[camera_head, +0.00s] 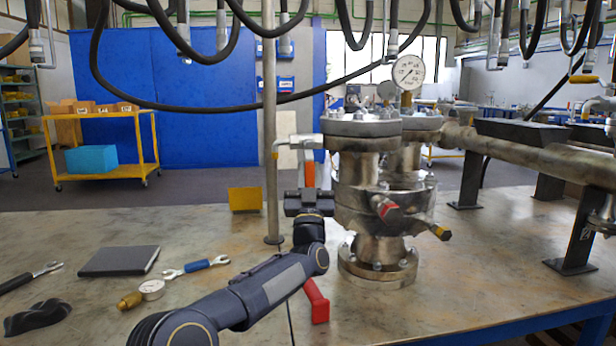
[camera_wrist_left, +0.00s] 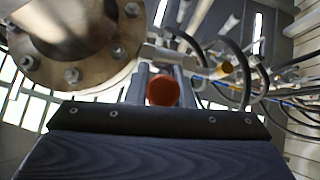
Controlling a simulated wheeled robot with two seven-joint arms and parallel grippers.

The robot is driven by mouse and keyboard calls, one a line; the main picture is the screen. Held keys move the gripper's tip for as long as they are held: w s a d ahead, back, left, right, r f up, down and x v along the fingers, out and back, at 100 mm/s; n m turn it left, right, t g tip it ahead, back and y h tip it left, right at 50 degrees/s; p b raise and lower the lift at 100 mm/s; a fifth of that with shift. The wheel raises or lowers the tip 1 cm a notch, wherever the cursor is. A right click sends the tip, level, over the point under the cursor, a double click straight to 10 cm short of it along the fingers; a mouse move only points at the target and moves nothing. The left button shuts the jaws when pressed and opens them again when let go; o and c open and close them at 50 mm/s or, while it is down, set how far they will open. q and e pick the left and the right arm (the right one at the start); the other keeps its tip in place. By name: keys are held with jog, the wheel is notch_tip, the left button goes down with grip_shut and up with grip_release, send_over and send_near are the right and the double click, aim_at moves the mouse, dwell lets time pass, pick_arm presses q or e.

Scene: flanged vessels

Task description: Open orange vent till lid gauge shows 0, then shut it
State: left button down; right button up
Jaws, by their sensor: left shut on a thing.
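The orange vent handle (camera_head: 310,174) is upright at the left side of the front flanged vessel (camera_head: 362,165), beneath a pale pipe fitting (camera_head: 300,142). My left gripper (camera_head: 309,186) points up and is shut on it. In the left wrist view, the round orange end (camera_wrist_left: 163,90) shows between the fingers, below a bolted flange (camera_wrist_left: 75,50). A white dial gauge (camera_head: 408,72) stands above the vessel lids; its needle is too small to read surely. A second, greyish gauge (camera_head: 387,90) is beside it, its face unreadable. My right gripper is not in view.
A red-handled valve (camera_head: 388,209) and a yellow-tipped one (camera_head: 440,232) stick out of the vessel. A thin post (camera_head: 270,110) stands left of my gripper. Hoses hang overhead.

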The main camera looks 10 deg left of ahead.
pick_arm(q)
jog(key=shift+d, duration=0.1)
jog(key=c, duration=1.3)
grip_release()
jog(key=shift+o, duration=0.2)
jog(key=v, duration=0.7)
jog(key=shift+s+f, duration=0.2)
jog(key=shift+f, duration=0.15)
jog(key=shift+r, duration=0.1)
